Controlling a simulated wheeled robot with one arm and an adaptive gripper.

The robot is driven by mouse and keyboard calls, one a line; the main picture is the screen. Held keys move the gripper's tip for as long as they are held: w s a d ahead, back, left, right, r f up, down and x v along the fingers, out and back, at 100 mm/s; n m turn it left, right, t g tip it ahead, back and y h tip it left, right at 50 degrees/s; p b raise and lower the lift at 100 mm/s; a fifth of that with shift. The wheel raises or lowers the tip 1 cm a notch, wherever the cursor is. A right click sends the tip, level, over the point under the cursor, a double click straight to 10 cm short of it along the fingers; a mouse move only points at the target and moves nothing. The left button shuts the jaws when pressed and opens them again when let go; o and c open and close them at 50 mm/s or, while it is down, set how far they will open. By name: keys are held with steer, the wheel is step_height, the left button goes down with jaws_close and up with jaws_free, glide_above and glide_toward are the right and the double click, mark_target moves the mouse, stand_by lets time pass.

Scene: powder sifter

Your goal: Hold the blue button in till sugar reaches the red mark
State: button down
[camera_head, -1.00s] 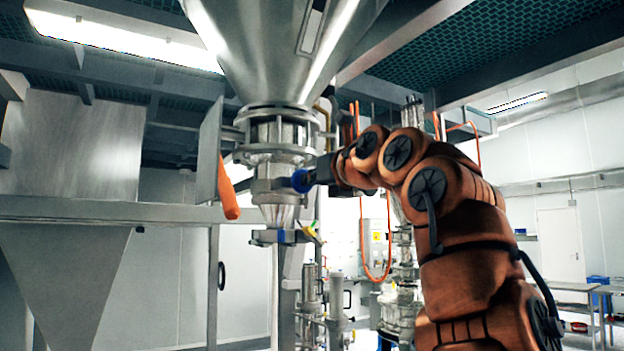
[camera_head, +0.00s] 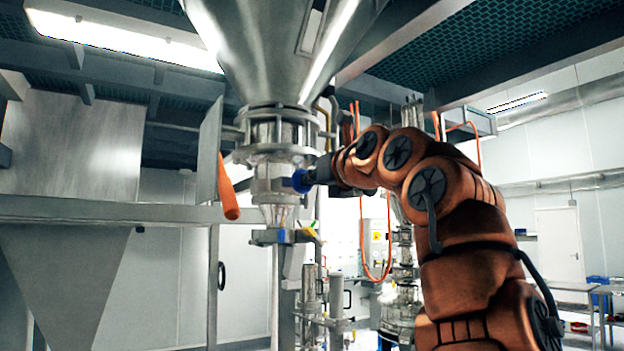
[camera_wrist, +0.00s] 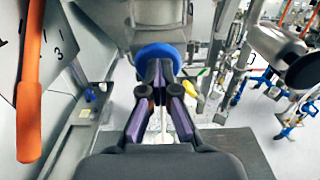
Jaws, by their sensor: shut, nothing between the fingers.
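The blue button (camera_head: 300,181) is a round blue piece on the right side of the metal valve body under the large steel hopper. It also shows in the wrist view (camera_wrist: 158,54), straight ahead of the fingertips. My gripper (camera_wrist: 158,72) is shut and empty, with its purple-sided fingers together at the button's face. It looks to touch the button, but I cannot tell how far the button is pressed in. In the head view my gripper (camera_head: 313,177) meets the button from the right. I cannot make out sugar or a red mark.
The steel hopper (camera_head: 275,45) hangs above the button. An orange handle (camera_head: 228,188) hangs left of the valve, also large at the left in the wrist view (camera_wrist: 31,85). A clear section (camera_head: 280,131) sits under the hopper. A yellow-tipped lever (camera_head: 312,233) sticks out below right.

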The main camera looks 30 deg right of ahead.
steer(key=shift+f, duration=0.1)
stand_by(0.7)
steer(key=s+b, duration=0.4)
steer(key=s, duration=1)
stand_by(0.9)
